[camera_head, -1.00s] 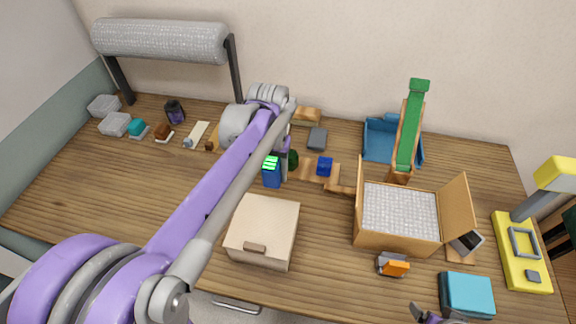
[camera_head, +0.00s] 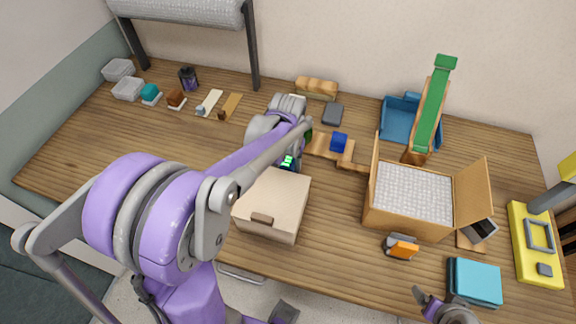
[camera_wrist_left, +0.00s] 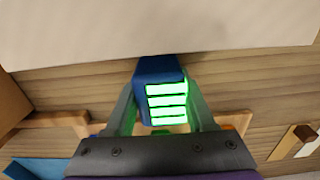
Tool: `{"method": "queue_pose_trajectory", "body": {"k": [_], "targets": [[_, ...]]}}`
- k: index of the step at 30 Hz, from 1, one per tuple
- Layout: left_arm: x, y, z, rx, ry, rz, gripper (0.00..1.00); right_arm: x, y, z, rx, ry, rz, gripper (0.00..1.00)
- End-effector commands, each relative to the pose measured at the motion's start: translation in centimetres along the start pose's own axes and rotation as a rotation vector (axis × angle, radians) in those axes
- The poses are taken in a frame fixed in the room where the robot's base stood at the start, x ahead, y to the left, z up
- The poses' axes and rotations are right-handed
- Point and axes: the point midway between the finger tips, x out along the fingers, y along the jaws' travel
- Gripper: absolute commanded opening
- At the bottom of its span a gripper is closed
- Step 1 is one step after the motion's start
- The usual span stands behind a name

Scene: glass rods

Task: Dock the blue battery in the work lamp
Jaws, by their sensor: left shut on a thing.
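The blue battery (camera_wrist_left: 152,72) has lit green bars and is gripped by my left gripper (camera_wrist_left: 160,98). In the head view the battery (camera_head: 288,164) is partly hidden by my forearm, close to the back edge of the beige box. Whether it touches anything below cannot be told. The yellow work lamp (camera_head: 522,246) stands at the far right, with a square grey frame (camera_head: 541,234) on its base. Its yellow head (camera_head: 568,166) is cut by the picture edge. My right gripper (camera_head: 425,298) shows at the bottom edge, away from the battery; its jaws are unclear.
The beige box (camera_head: 272,203) sits at the front of the table. An open carton (camera_head: 405,224) stands between the battery and the lamp. An orange-grey item (camera_head: 402,247) and a teal box (camera_head: 474,282) lie before the lamp. A green ramp (camera_head: 431,112) rises behind the carton.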

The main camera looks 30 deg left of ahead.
Motion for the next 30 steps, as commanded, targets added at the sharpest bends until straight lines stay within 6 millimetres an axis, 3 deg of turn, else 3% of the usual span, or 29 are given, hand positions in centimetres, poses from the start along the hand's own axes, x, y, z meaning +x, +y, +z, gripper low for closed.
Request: {"method": "queue_pose_trajectory", "body": {"k": [8, 9, 13, 23, 30], "targets": [[0.4, 0.0, 0.0, 0.0, -0.001, 0.0, 0.0, 0.3, 0.0, 0.3, 0.0, -0.002, 0.0, 0.85], [0.3, 0.0, 0.0, 0.0, 0.0, 0.0, 0.62, 0.2, 0.0, 0.2, 0.0, -0.002, 0.0, 0.85], [0.2, 0.0, 0.0, 0.0, 0.0, 0.0, 0.85, 0.2, 0.0, 0.2, 0.0, -0.002, 0.0, 0.85], [-0.1, 0.0, 0.0, 0.0, 0.001, 0.0, 0.85, 0.0, 0.0, 0.0, 0.0, 0.0, 0.0, 0.85], [-3.7, 0.0, 0.0, -0.001, 0.001, 0.0, 0.85, -0.4, 0.0, -0.4, 0.0, 0.004, 0.0, 0.85]]}}
